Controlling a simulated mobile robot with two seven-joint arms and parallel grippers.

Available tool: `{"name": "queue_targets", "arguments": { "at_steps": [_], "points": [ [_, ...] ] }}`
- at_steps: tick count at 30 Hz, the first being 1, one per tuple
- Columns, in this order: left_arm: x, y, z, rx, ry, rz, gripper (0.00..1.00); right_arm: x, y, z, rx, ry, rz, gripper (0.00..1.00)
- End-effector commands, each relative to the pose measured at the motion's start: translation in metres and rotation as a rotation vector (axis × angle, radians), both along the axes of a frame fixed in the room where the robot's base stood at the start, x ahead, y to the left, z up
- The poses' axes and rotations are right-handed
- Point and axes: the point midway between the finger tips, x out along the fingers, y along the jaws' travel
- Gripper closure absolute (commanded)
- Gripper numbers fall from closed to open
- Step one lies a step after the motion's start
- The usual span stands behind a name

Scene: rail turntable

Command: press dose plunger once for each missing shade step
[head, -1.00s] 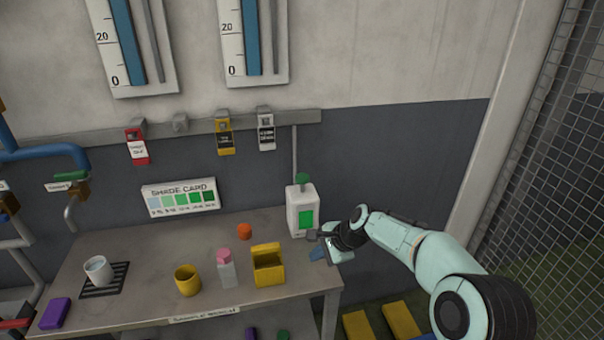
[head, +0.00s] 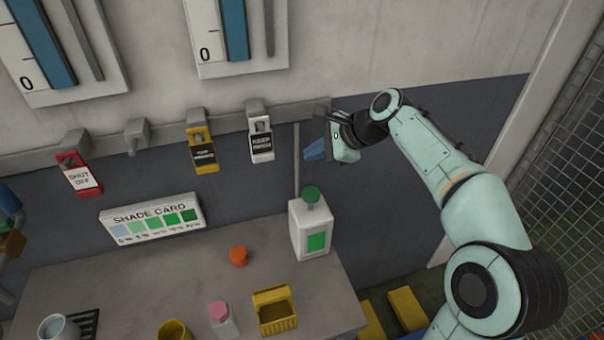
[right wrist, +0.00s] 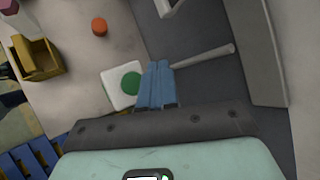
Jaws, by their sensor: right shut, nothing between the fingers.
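The dose dispenser (head: 309,231) is a white bottle with a green label, standing at the right end of the bench. Its green plunger (head: 311,195) sits on top, and shows in the right wrist view (right wrist: 131,83) just left of my fingertips. My right gripper (head: 314,150) is shut and empty, above the dispenser and apart from it. Its blue fingers (right wrist: 157,82) are together. The shade card (head: 152,218) on the wall shows swatches from pale blue to dark green. A white cup (head: 58,327) stands on a dark grate at the lower left, partly cut off. My left gripper is not visible.
On the bench (head: 180,275) are an orange knob-like piece (head: 238,256), a pink-capped bottle (head: 221,316), a yellow box (head: 274,310) and a yellow cup (head: 174,331). A wall rail holds red, yellow and white tags. A vertical rod (head: 297,160) stands behind the dispenser.

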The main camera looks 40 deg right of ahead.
Motion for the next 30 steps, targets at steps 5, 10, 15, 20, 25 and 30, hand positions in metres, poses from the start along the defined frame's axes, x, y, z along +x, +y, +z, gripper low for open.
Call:
{"name": "queue_targets", "arguments": {
  "at_steps": [5,10,15,20,25,30],
  "points": [
    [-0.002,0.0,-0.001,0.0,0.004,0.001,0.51,-0.001,0.0,-0.001,-0.001,0.001,0.0,1.0],
    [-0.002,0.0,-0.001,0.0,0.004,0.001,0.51,-0.001,0.0,-0.001,-0.001,0.001,0.0,1.0],
    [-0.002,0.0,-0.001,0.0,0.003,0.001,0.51,0.0,0.0,-0.004,-0.001,0.001,0.0,1.0],
    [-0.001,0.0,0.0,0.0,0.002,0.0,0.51,0.0,0.0,-0.019,0.001,0.003,0.001,1.0],
    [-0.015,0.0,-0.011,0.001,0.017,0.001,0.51,-0.003,0.0,-0.045,-0.001,0.006,0.002,1.0],
    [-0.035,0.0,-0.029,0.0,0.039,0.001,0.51,-0.002,0.0,-0.066,-0.001,0.006,0.0,1.0]
  ]
}}
